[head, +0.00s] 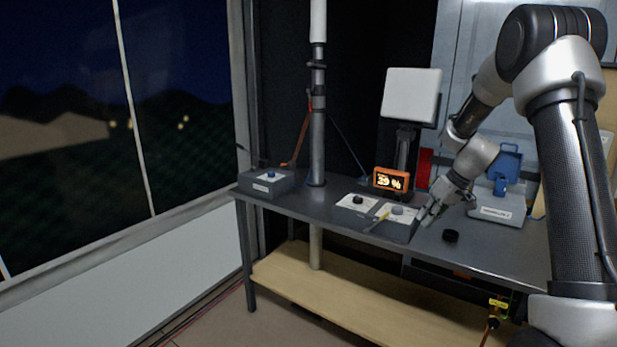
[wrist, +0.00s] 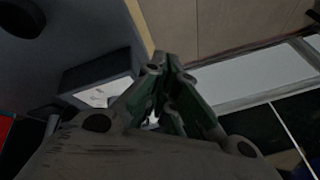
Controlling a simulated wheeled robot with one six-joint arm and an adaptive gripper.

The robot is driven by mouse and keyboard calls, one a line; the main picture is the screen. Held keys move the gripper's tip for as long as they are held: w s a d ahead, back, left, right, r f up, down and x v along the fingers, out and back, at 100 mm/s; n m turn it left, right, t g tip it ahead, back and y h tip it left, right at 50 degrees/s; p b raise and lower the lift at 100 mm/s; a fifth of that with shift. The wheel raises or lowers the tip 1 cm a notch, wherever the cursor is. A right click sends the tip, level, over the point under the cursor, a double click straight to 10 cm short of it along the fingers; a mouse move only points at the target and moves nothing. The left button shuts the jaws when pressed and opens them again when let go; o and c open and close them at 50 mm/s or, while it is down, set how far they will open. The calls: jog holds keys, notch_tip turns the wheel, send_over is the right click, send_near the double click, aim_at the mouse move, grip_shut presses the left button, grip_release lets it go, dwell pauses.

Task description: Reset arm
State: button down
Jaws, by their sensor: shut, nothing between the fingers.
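My gripper (head: 428,215) is at the end of my arm, over the right part of the grey workbench (head: 325,206) in the head view. It is just right of a control box with a white top (head: 402,212). In the wrist view the fingers of my gripper (wrist: 167,62) meet at their tips, with nothing between them. Part of a grey box with a white top (wrist: 98,92) shows to the left of the fingers.
A vertical pole (head: 318,120) rises at the back.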

jog(key=s+r+m+h, duration=0.1)
jog(key=s+r, duration=0.4)
jog(key=s, duration=0.7)
jog(key=s+r+m+t+h, duration=0.1)
jog(key=s+r, duration=0.5)
jog(key=s, duration=0.6)
jog(key=s+r+m+h, duration=0.2)
jog(key=s+r, duration=0.4)
jog(key=s, duration=0.7)
jog(key=shift+a+r+t+h, duration=0.25)
jog(key=shift+a+t+h, duration=0.05)
jog(key=shift+a+t, duration=0.1)
